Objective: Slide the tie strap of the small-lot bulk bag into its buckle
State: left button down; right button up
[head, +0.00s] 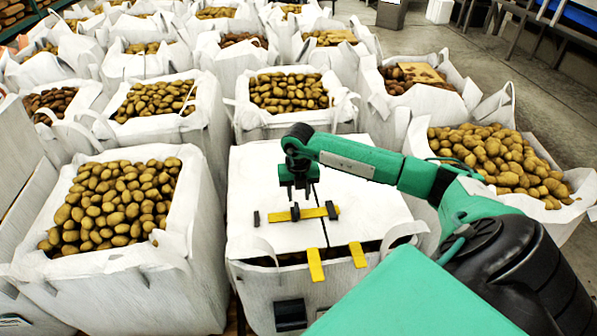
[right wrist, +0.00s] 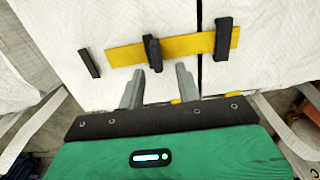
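The small-lot bulk bag (head: 250,268) is white with pale closed top flaps. A yellow tie strap (head: 314,213) lies across the flaps and their seam; it also shows in the right wrist view (right wrist: 185,47). An upright black piece (right wrist: 152,52) stands on its middle and another black piece (right wrist: 223,38) at its right end. A separate small black bar (right wrist: 89,63), probably the buckle, lies just left of the strap's left end, apart from it. My right gripper (head: 299,196) points down over the strap, its fingers (right wrist: 160,72) open around the line of the middle black piece, empty. My left gripper is out of view.
Two yellow straps (head: 315,264) (head: 357,254) hang over the bag's front edge. Open bags of potatoes stand close at the left (head: 120,292), behind (head: 250,122) and at the right (head: 560,222). Bare floor (head: 505,75) shows at the back right.

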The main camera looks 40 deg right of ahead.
notch_tip(320, 180, up, 8)
jog(key=b, duration=0.1)
jog(key=shift+r, duration=0.2)
dwell(0.4)
